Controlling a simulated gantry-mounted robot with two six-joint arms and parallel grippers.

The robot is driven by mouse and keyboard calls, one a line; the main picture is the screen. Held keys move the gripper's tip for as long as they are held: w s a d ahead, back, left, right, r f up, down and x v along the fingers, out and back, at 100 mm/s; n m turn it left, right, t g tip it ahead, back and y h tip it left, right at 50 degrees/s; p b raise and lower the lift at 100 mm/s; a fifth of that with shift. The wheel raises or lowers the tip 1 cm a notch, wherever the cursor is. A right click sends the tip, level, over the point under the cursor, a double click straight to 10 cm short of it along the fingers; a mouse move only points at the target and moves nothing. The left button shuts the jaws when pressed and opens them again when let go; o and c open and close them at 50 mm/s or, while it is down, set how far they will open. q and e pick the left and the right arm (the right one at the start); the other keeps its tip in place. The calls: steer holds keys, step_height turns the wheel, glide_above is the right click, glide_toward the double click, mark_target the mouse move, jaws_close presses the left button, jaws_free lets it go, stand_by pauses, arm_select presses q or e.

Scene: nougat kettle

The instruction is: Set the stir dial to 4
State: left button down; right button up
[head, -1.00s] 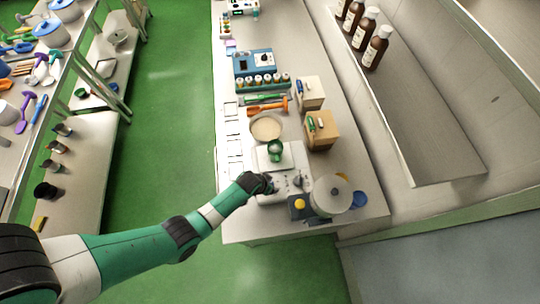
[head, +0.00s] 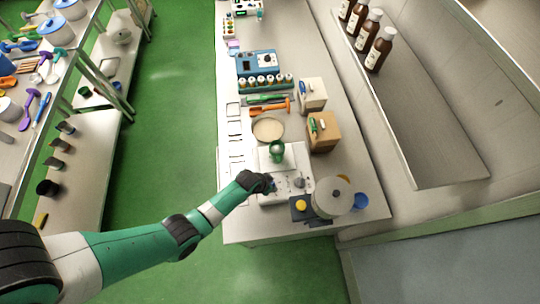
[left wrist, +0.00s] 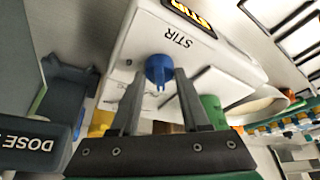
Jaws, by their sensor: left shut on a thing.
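The white stirrer device (head: 294,196) stands near the front end of the bench, with a green cup (head: 277,152) on its plate. In the left wrist view its front panel carries the word STIR (left wrist: 178,39) and a lit amber display (left wrist: 192,14), cut off by the frame edge and not readable. The blue stir dial (left wrist: 158,66) sits below that word. My left gripper (head: 271,184) is at the front left of the device. In the left wrist view my left gripper's fingers (left wrist: 158,80) are shut on the dial, one on each side. My right gripper is out of view.
A silver lidded pot (head: 332,198) and a dark box with a yellow button (head: 301,205) stand right of the device. A pale bowl (head: 268,128) and a brown box (head: 323,135) are behind it. A dark block marked DOSE (left wrist: 35,142) is close by in the left wrist view.

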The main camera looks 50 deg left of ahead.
arm_select(q)
steer(key=shift+a+m+h, duration=0.1)
steer(key=shift+m+h, duration=0.4)
steer(key=shift+m, duration=0.7)
steer(key=m, duration=0.2)
steer(key=m+h+p, duration=0.1)
steer(key=m, duration=0.1)
steer(key=shift+a+g+h, duration=0.15)
steer(key=shift+g+h, duration=0.15)
steer(key=shift+g, duration=0.1)
steer(key=m, duration=0.2)
steer(key=shift+w+m+g+h, duration=0.1)
steer(key=shift+m+g+h, duration=0.2)
steer(key=shift+m+h, duration=0.1)
steer(key=shift+m, duration=1.1)
steer(key=shift+g+h, duration=0.3)
steer(key=shift+c, duration=1.9)
jaws_free()
